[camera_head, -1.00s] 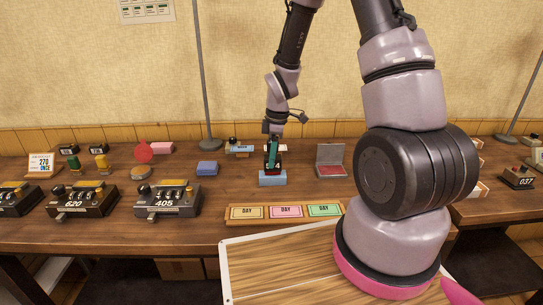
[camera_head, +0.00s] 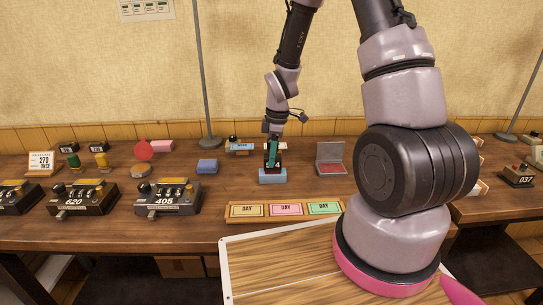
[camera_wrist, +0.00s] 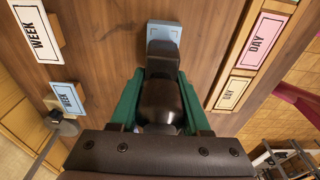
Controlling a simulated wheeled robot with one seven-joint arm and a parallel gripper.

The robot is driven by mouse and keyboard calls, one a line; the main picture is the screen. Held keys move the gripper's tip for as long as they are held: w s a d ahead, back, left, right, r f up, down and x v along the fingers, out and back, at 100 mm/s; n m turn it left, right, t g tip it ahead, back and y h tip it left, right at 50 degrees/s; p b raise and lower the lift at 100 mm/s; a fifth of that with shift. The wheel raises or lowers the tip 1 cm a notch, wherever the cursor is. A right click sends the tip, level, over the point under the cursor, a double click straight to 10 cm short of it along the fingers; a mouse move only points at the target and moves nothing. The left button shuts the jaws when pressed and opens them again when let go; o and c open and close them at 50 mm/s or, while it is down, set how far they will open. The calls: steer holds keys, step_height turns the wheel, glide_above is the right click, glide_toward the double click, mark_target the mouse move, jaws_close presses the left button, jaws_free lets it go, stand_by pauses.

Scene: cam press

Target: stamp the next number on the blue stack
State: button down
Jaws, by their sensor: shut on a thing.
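The blue stack (camera_head: 272,177) stands on the bench beneath my gripper; it also shows in the wrist view (camera_wrist: 164,28), partly covered by the held tool. My gripper (camera_head: 273,155) has green fingers closed around a dark stamp with a rounded black handle (camera_wrist: 160,100). The stamp (camera_head: 272,162) is directly above the blue stack and overlaps its near part in the wrist view. I cannot tell whether its face touches the stack. The stamp's face and any number on it are hidden.
An open ink pad with a red surface (camera_head: 331,168) stands right of the stack. A wooden tray (camera_head: 235,219) with DAY cards lies in front. Black number machines (camera_head: 168,198) and a blue block (camera_head: 207,166) are at left.

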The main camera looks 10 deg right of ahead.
stand_by(0.4)
steer(key=shift+r, duration=3.5)
